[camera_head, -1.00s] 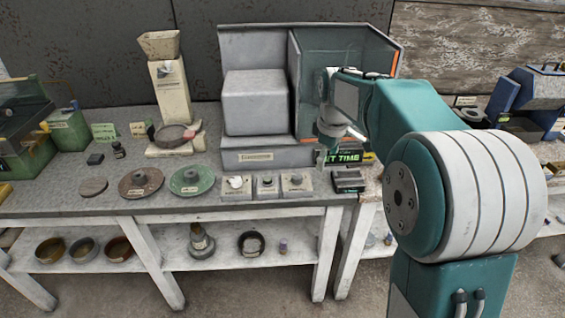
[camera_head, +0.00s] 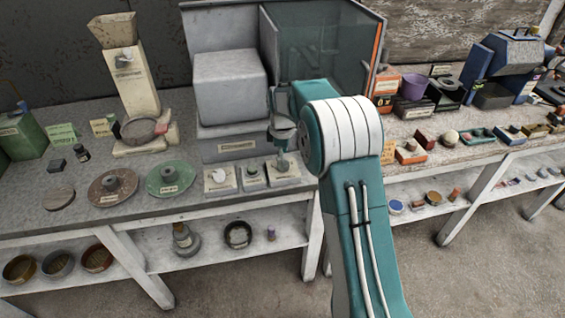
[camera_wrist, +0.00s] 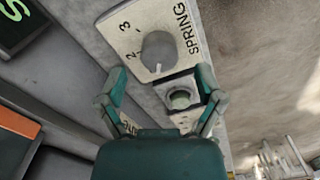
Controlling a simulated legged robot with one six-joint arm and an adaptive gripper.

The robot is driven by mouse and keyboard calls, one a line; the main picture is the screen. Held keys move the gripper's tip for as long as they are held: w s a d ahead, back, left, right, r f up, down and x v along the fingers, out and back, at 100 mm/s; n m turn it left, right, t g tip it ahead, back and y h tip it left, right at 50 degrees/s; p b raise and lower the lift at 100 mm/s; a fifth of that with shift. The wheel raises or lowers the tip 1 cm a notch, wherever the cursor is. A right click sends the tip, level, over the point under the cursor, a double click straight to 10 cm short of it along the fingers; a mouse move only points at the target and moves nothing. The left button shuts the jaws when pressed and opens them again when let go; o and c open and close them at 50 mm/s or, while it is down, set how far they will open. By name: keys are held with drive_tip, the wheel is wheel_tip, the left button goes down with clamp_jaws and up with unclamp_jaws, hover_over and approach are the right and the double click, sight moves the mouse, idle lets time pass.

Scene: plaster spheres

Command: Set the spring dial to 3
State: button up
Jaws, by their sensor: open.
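The spring dial (camera_wrist: 158,50) is a round grey knob on a pale plate marked SPRING, with 2 and 3 readable beside it in the wrist view. I cannot clearly tell which number it points to. In the head view its plate (camera_head: 289,176) is the rightmost of the small control boxes before the grey machine, and my gripper partly hides it. My gripper (camera_wrist: 160,78) is open and empty, its two fingers spread on either side of the line to the knob. In the head view my gripper (camera_head: 282,157) hangs over that box. I cannot see contact with the knob.
A middle box with a button (camera_head: 253,173) and a left box with a white knob (camera_head: 218,176) stand close beside the dial. The grey machine (camera_head: 231,90) rises behind. Green (camera_head: 169,178) and brown (camera_head: 112,186) discs lie to the left.

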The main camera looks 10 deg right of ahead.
drive_tip(key=shift+a+f, duration=0.2)
drive_tip(key=shift+f, duration=0.85)
drive_tip(key=shift+d+f, duration=0.15)
drive_tip(key=shift+f, duration=0.1)
drive_tip(key=shift+d, duration=0.35)
drive_tip(key=shift+a, duration=0.25)
drive_tip(key=c, duration=1.1)
